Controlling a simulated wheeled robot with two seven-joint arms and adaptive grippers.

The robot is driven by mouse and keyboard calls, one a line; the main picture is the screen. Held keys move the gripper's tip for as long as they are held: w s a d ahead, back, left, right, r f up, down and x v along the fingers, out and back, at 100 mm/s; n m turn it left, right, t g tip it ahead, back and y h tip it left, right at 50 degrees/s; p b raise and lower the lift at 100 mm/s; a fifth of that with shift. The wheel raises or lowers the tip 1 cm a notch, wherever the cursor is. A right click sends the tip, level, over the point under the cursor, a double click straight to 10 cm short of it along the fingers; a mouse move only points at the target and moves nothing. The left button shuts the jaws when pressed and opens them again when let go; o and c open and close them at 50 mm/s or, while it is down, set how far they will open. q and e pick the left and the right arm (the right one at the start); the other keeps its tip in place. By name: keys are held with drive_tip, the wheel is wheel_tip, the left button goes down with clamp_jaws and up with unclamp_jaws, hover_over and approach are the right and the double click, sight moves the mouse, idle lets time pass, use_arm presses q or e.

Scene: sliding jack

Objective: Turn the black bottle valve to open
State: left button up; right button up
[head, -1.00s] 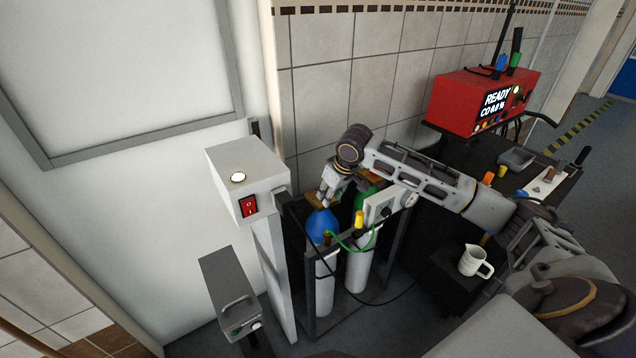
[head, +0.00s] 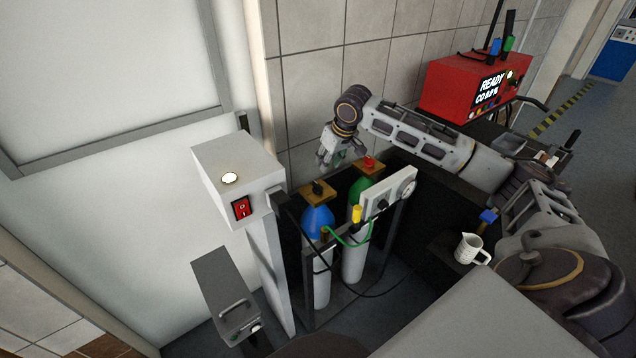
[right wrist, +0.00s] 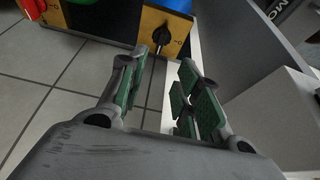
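The black valve (head: 317,187) sits on a yellow plate (head: 314,196) on top of the blue-shouldered bottle (head: 318,222) in the head view. I cannot tell the valve's exact setting. My left gripper is not in view.
A green-shouldered bottle (head: 357,190) with a red valve (head: 368,163) stands beside the blue one. A white box with a red switch (head: 241,208) stands left, and a gauge box (head: 388,192) right. A red machine (head: 455,92) and a white jug (head: 470,248) are further right.

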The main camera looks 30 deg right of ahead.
sight(318, 184)
drive_tip(key=x, duration=1.3)
drive_tip(key=shift+f, duration=0.3)
clamp_jaws()
